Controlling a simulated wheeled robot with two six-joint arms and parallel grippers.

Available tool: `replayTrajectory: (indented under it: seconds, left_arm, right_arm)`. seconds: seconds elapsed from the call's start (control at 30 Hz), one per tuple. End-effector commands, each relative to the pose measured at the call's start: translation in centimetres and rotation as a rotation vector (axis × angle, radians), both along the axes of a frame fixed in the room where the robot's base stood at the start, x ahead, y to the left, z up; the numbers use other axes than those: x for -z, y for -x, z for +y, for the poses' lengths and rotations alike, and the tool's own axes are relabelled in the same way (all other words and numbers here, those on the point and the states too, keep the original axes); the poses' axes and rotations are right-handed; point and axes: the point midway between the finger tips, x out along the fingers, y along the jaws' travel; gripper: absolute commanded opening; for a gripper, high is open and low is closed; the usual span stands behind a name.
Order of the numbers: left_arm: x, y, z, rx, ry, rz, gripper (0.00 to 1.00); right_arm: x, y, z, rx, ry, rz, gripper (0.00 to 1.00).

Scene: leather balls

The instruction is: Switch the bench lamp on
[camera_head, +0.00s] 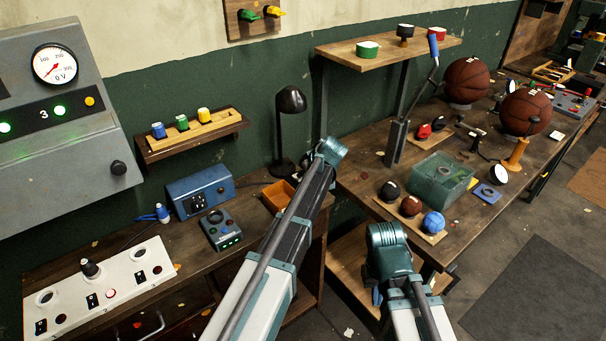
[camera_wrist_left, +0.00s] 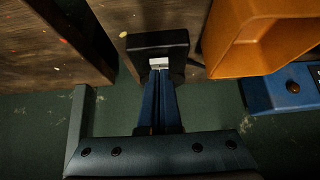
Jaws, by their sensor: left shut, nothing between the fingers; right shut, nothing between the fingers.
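The black bench lamp (camera_head: 291,101) stands upright at the back of the left workbench, its head bent over to the right. No glow shows from it. In the left wrist view its dark square base (camera_wrist_left: 143,45) carries a small white switch (camera_wrist_left: 160,62). My left gripper (camera_wrist_left: 160,75) is shut and empty, its blue fingertips right at the switch's near edge; I cannot tell whether they touch. In the head view my left arm mostly hides those fingers. My right gripper (camera_head: 376,295) is shut and empty, low beside the right bench, partly hidden by its own wrist.
An orange bin (camera_head: 277,196) stands close beside the lamp base. A blue power box (camera_head: 200,190) and a small control box (camera_head: 221,232) lie further left. The right bench holds a green translucent bin (camera_head: 441,178) and several balls. Dark floor at lower right is clear.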

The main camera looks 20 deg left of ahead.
Motion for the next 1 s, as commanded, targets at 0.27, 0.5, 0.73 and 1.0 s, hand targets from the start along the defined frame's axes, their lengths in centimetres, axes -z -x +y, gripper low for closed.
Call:
replayTrajectory:
  seconds: [0.27, 0.5, 0.73, 1.0]
  left_arm:
    - [0.2, 0.0, 0.0, 0.000, 0.000, 0.000, 0.00]
    - [1.2, 0.2, -0.2, 0.000, 0.000, 0.000, 0.00]
    - [0.9, 0.2, -0.2, 0.000, 0.000, 0.000, 0.00]
    - [0.1, 0.2, -0.2, 0.000, 0.000, 0.000, 0.00]
  right_arm:
    - [0.2, 0.0, 0.0, 0.000, 0.000, 0.000, 0.00]
    - [1.2, 0.0, 0.0, 0.000, 0.000, 0.000, 0.00]
    - [0.9, 0.0, 0.0, 0.000, 0.000, 0.000, 0.00]
    - [0.1, 0.0, 0.0, 0.000, 0.000, 0.000, 0.00]
